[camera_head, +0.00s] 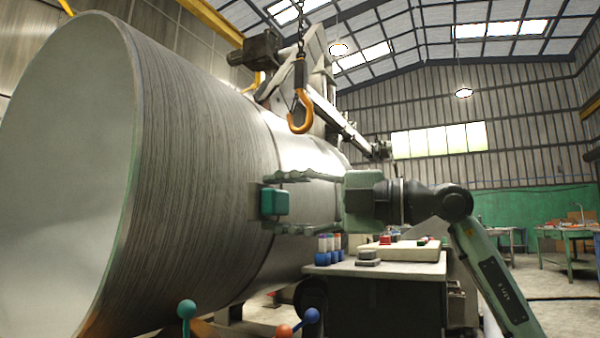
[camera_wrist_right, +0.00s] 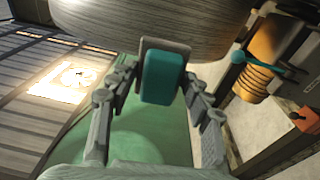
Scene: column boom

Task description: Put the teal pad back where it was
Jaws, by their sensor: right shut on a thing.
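The teal pad (camera_head: 275,202) is a small rounded block with a dark grey backing plate, in front of the large metal cylinder (camera_head: 190,160). My right gripper (camera_head: 279,203) reaches in from the right, with one finger above and one below the pad, and is shut on it. In the right wrist view the teal pad (camera_wrist_right: 163,77) sits between the fingertips (camera_wrist_right: 158,88), its grey plate facing the cylinder (camera_wrist_right: 150,25). I cannot tell whether the plate touches the cylinder. My left gripper is not in view.
An orange crane hook (camera_head: 301,112) hangs above the gripper. Teal (camera_head: 186,309) and orange (camera_head: 284,331) knobs stand at the front. Green workbenches (camera_head: 567,235) are far right.

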